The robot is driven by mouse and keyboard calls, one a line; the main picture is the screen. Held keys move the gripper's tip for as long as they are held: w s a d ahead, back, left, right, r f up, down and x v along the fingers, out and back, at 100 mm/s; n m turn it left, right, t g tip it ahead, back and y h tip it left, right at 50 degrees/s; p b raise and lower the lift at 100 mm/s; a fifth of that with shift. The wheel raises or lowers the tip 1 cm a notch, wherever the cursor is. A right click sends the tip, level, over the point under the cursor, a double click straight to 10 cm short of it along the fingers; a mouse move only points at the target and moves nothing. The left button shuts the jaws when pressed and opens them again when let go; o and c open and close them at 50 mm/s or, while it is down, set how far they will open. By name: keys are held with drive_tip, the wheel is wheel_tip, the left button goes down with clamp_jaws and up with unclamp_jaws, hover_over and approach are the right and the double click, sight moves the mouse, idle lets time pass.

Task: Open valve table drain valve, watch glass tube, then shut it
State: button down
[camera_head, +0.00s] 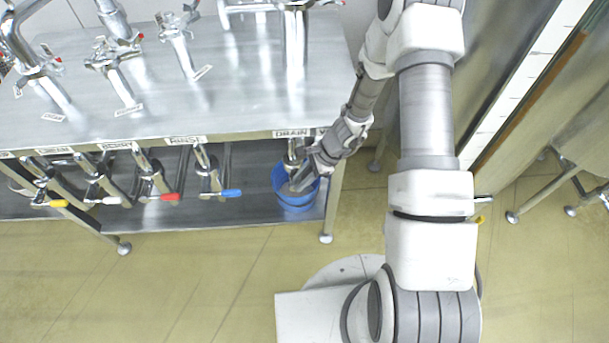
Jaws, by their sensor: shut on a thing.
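The valve table (120,120) is a steel bench with a row of valves under its front edge. The drain valve (292,158) hangs below the DRAIN label (291,133) at the bench's right end, above a blue bucket (297,206). My gripper (302,180) reaches in from the right, just right of the valve body and over the bucket. It is shut on the drain valve's handle, which is mostly hidden behind the fingers, so its angle cannot be read. I cannot pick out the glass tube for sure among the pipework.
Other valves with blue (232,193), red (168,197), white and yellow handles stand to the left under labels. Taps and pipes (294,40) rise from the bench top. A bench leg (333,200) stands close right of the bucket. The floor in front is clear.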

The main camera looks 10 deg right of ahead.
drive_tip(key=h+p, duration=0.2)
drive_tip(key=shift+a+r+p, duration=0.4)
drive_tip(key=shift+a+h+p, duration=0.15)
drive_tip(key=shift+h+p, duration=0.55)
drive_tip(key=shift+f, duration=0.15)
drive_tip(key=c, duration=0.7)
unclamp_jaws()
drive_tip(key=shift+f, duration=0.15)
